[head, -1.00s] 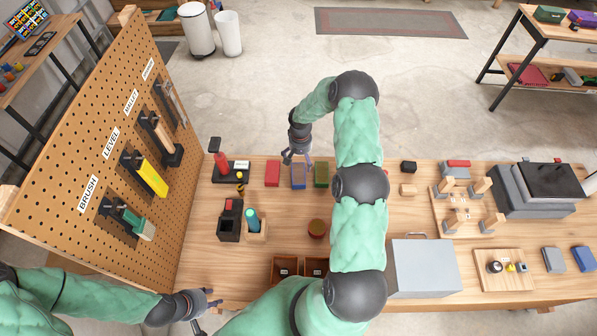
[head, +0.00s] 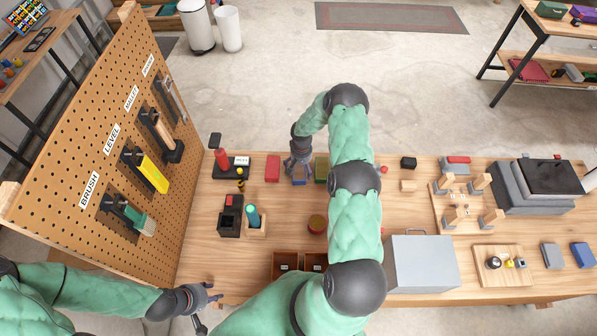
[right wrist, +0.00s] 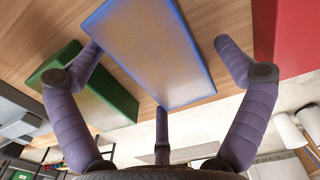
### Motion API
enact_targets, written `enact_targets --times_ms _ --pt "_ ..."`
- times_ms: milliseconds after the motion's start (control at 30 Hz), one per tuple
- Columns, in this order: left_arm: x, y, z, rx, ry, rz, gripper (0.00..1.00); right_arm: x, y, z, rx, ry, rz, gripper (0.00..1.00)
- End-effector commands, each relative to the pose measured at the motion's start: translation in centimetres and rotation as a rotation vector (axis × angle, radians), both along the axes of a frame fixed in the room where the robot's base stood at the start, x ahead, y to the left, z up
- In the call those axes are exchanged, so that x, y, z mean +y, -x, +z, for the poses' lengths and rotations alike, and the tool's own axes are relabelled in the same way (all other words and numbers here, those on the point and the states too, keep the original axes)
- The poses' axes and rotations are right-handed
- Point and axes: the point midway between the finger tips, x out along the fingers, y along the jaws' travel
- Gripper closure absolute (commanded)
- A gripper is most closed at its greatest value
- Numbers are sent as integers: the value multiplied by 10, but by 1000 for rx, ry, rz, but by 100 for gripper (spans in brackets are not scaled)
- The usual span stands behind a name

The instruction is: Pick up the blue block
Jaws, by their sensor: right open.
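The blue block (head: 299,178) stands near the far edge of the wooden table, between a red block (head: 272,168) and a green block (head: 321,168). In the right wrist view the blue block (right wrist: 150,50) has bright blue edges and a tan-looking face. My right gripper (head: 298,163) is over it, partly hiding it in the head view. In the right wrist view its fingers are spread around the block, one towards the green block (right wrist: 95,98), one towards the red block (right wrist: 285,40). My left gripper (head: 207,303) is open and empty at the near left edge.
A pegboard (head: 120,130) with hanging tools stands at the left. A red-handled tool on a black base (head: 235,168) is left of the red block. A grey box (head: 424,264) is on the right.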

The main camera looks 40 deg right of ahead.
Motion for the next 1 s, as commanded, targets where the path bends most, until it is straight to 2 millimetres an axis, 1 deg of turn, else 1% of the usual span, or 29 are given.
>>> enact_targets --times_ms 67,167,200,233,267,300,767,867,1000 --pt "0 0 0 0 0 0 60 0 0 0 0 0 0 0" --pt "0 0 0 0 0 0 60 0 0 0 0 0 0 25" --pt "0 0 0 0 0 0 60 0 0 0 0 0 0 37" --pt "0 0 0 0 0 0 60 0 0 0 0 0 0 45" --pt "0 0 0 0 0 0 60 0 0 0 0 0 0 54" --pt "0 0 0 0 0 0 60 0 0 0 0 0 0 59" --pt "0 0 0 0 0 0 60 0 0 3 0 0 -1 60" --pt "0 0 -1 0 0 0 60 -1 -1 8 -2 0 -1 60" --pt "0 0 -3 0 0 0 60 -1 -1 22 -3 1 -1 60"
